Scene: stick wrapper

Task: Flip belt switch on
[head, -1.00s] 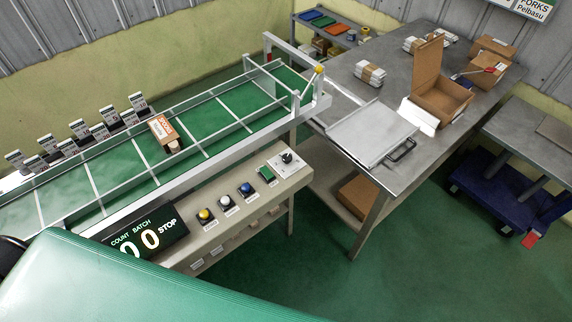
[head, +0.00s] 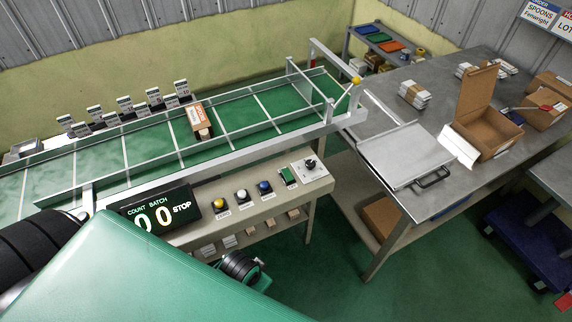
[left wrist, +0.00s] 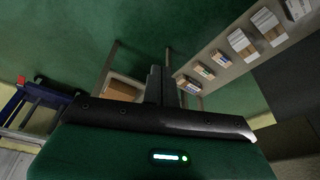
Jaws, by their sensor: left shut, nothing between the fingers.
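The control panel (head: 265,201) runs along the front side of the conveyor in the head view. On it are a yellow button (head: 219,204), a white button (head: 241,194), a blue button (head: 264,186), a green switch (head: 288,176) and a black knob (head: 310,163) on a white plate. I cannot tell from the labels which one is the belt switch. The display (head: 158,212) reads count 0, batch 0, STOP. My left gripper (left wrist: 158,75) is shut and empty in the left wrist view, over green floor and apart from the panel. My right gripper is not in view.
The green conveyor belt (head: 240,118) carries a brown-and-white pack (head: 200,122). Several small cards stand along its far side. A steel table (head: 405,120) at the right holds a metal plate (head: 400,155) and an open carton (head: 490,130). Green floor lies before the panel.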

